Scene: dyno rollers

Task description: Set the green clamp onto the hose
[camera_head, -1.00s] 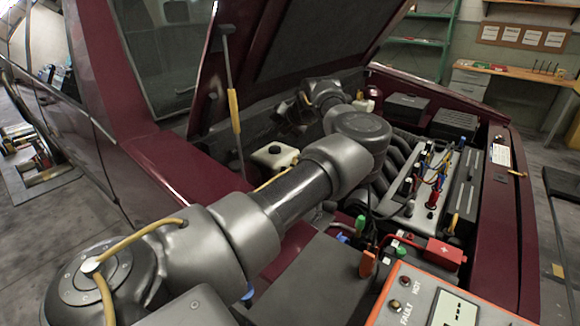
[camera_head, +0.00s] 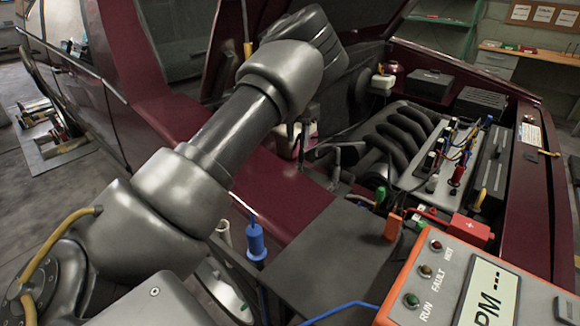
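A small green clamp (camera_head: 380,195) stands upright at the near edge of the engine bay, just behind an orange clamp (camera_head: 393,226). Dark ribbed hoses (camera_head: 400,135) curve across the engine; I cannot tell which hose is the task's one. My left arm reaches in from the left, its wrist above the car's near fender. My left gripper (camera_head: 318,158) points down at the left side of the engine bay, left of the green clamp and apart from it. Its fingers are small, dark and partly lost against the engine, so their opening is unclear. My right gripper is out of view.
An orange tester box (camera_head: 412,265) with lamps and a display stands at front right. A red battery-terminal cover (camera_head: 470,230) is behind it. A blue plug (camera_head: 255,242) stands by the dark flat surface (camera_head: 335,255). The raised hood and fender bound the bay.

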